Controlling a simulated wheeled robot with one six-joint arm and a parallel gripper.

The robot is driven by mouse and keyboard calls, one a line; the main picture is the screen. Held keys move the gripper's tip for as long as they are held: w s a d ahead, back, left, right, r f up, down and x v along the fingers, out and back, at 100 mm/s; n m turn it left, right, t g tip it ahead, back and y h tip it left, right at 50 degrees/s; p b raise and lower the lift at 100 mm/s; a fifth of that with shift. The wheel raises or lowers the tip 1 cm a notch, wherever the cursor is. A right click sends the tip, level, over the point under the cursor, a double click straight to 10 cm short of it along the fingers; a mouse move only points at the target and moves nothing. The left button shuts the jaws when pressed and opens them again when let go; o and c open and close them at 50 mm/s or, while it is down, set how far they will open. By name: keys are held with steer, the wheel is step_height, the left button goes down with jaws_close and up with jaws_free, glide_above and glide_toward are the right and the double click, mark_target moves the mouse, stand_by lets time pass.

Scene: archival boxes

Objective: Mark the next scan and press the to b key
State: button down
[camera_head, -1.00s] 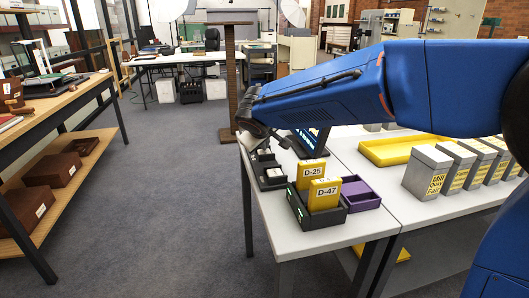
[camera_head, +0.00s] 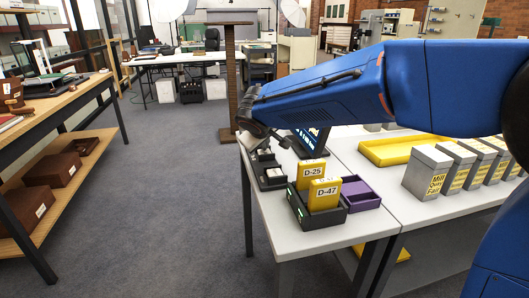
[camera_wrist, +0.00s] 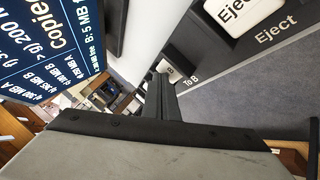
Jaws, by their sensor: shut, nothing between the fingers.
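My gripper (camera_wrist: 164,82) is shut and empty in the wrist view. Its fingertips are at the key beside the "To B" label (camera_wrist: 190,81) and cover part of that key (camera_wrist: 171,73). I cannot tell whether they touch it. The white Eject key (camera_wrist: 240,12) is farther up and right on the dark key panel (camera_wrist: 225,75). The screen (camera_wrist: 50,40) at upper left reads "Copied" with MB figures. In the head view two yellow drives, D-25 (camera_head: 313,172) and D-47 (camera_head: 324,194), stand upright in a black dock (camera_head: 303,210) with green lights. My fingers are hidden there.
A purple tray (camera_head: 362,196) sits right of the dock. A yellow tray (camera_head: 385,152) and several grey boxes (camera_head: 427,172) stand farther right on the white table (camera_head: 310,239). A wooden shelf bench (camera_head: 62,108) is at left. The carpet between is clear.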

mark_target(265, 153)
steer(key=shift+r, duration=0.65)
steer(key=shift+r, duration=2.5)
